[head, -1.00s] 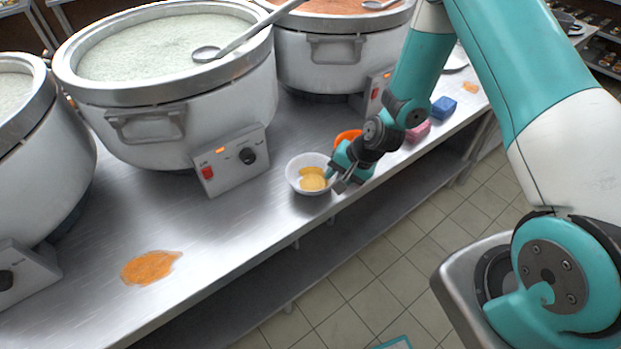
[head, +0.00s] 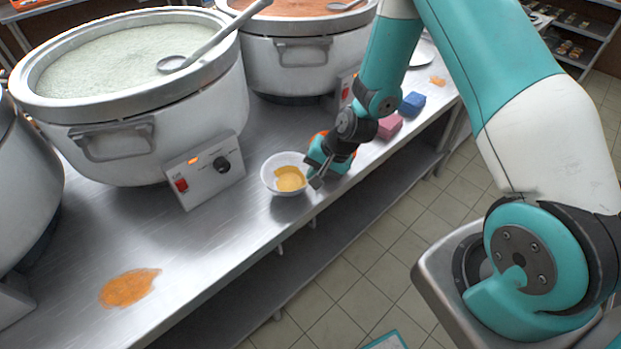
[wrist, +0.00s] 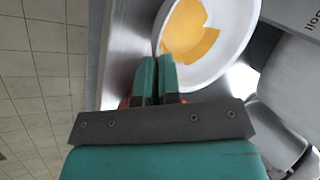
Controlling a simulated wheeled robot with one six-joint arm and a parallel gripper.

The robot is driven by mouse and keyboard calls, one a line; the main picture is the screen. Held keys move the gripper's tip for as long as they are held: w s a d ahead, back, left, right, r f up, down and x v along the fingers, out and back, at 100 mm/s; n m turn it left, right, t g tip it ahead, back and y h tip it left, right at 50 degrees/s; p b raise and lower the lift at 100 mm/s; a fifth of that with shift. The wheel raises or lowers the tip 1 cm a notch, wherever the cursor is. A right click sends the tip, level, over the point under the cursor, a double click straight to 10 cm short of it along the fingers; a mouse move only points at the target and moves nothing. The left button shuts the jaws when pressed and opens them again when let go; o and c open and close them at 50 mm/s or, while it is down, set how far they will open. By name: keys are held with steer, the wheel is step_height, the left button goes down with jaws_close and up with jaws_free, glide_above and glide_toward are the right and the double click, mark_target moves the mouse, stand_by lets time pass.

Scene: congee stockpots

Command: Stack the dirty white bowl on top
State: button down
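The dirty white bowl (head: 268,180) has a yellow-orange food residue inside and is at the counter's front edge in the head view. It also shows large in the wrist view (wrist: 233,75). My gripper (head: 314,178) is at the bowl's right side. In the wrist view its two teal fingers (wrist: 157,62) are close together, with the near rim of the bowl between their tips. I cannot tell whether the bowl touches the counter.
Large stockpots (head: 95,140) stand along the back of the steel counter (head: 215,235), one with a control box (head: 205,172). An orange spill (head: 130,288) lies front left. A pink block (head: 390,126) and a blue block (head: 412,104) lie right of my gripper.

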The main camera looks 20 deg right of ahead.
steer(key=w+d+r+m+t+h+b, duration=0.1)
steer(key=d+r+m, duration=0.1)
steer(key=d+r, duration=0.65)
steer(key=w+d+r+m+b, duration=0.15)
steer(key=d+r, duration=0.25)
steer(key=r, duration=0.9)
step_height(320, 180, down, 20)
steer(key=p, duration=0.3)
steer(key=shift+s+d+m, duration=0.15)
steer(key=shift+s+m, duration=0.1)
steer(key=shift+m, duration=0.2)
steer(key=shift+f, duration=0.2)
steer(key=c, duration=1.7)
jaws_free()
steer(key=o, duration=0.4)
